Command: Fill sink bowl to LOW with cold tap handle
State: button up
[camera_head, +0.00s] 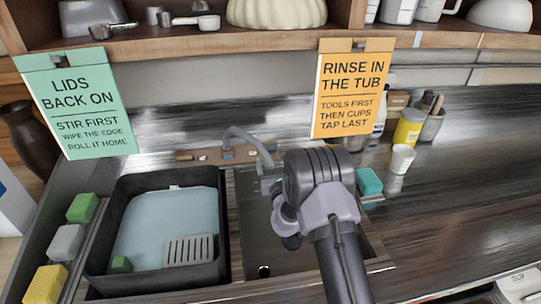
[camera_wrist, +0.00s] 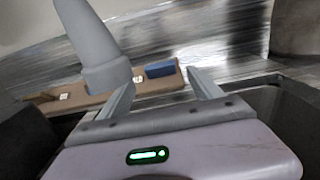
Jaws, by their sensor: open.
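The grey tap (camera_head: 246,140) arches over the back edge of the sink bowl (camera_head: 255,240), which shows a dark drain and no clear water. A brown strip (camera_head: 200,155) at the tap's foot carries small fittings. In the wrist view a blue block, seemingly the cold handle (camera_wrist: 160,69), sits on this strip (camera_wrist: 90,98), right of the thick grey tap (camera_wrist: 98,45). My gripper (camera_head: 268,184) is over the sink bowl near the tap. In the wrist view its two fingers (camera_wrist: 162,88) are apart and empty, with the blue block beyond, between them. My arm hides part of the bowl.
A black tub (camera_head: 100,230) with pale blue content stands left of the bowl. Sponges (camera_head: 66,243) lie left of it. A teal sponge (camera_head: 369,181), a white cup (camera_head: 402,158) and a yellow container (camera_head: 409,128) stand right. Two signs hang from the shelf (camera_head: 230,42).

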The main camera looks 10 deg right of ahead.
aim_at(272, 151)
jog(key=w+b, duration=0.1)
jog(key=w, duration=0.5)
jog(key=shift+c, duration=0.4)
jog(key=c, duration=1.3)
jog(key=shift+d, duration=0.1)
jog(key=shift+n+y, duration=0.3)
jog(key=n+y, duration=0.1)
jog(key=n, duration=0.1)
jog(key=n+g+y, duration=0.1)
jog(key=n+y, duration=0.1)
jog(key=n+y+b, duration=0.1)
jog(key=n+y, duration=0.1)
jog(key=shift+d+g, duration=0.3)
jog(key=shift+d, duration=0.05)
jog(key=n+g+y, duration=0.1)
jog(key=n+y, duration=0.1)
jog(key=n, duration=0.1)
jog(key=n+g+y+b, duration=0.1)
jog(key=n+g+y, duration=0.1)
jog(key=n, duration=0.1)
jog(key=shift+w+d+r, duration=0.1)
jog(key=shift+w+d, duration=0.05)
jog(key=shift+n+g, duration=0.4)
jog(key=shift+g, duration=0.1)
